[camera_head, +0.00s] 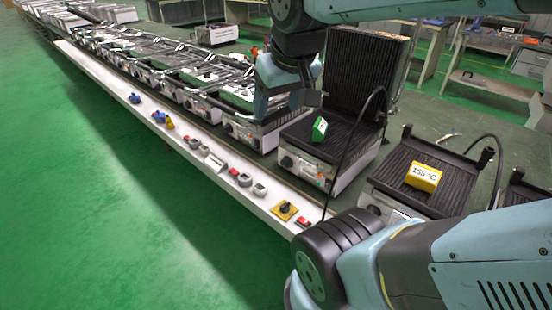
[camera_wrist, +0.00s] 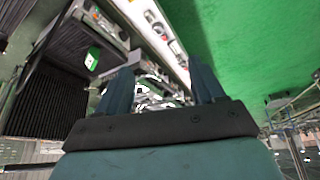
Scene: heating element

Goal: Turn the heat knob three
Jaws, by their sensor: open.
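Several grills stand in a row, each with a small dark knob on its front. In the head view one knob (camera_head: 286,162) is on the grill with the raised ribbed lid (camera_head: 366,72). Another knob (camera_head: 374,210) is on the grill to its right, and one more (camera_head: 229,128) is on the grill to its left. I cannot tell which is heat knob three, nor read any knob's setting. My gripper (camera_head: 284,108) is open and empty, above the grills left of the raised lid. In the wrist view its two fingers (camera_wrist: 163,88) are spread apart.
A green block (camera_head: 319,129) and a yellow "155 °C" block (camera_head: 425,177) sit on grill plates. A white ledge (camera_head: 205,168) with switches and a yellow rotary switch (camera_head: 285,210) runs along the front. A black cable (camera_head: 361,128) hangs beside the lid. Green floor (camera_head: 110,220) is clear at left.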

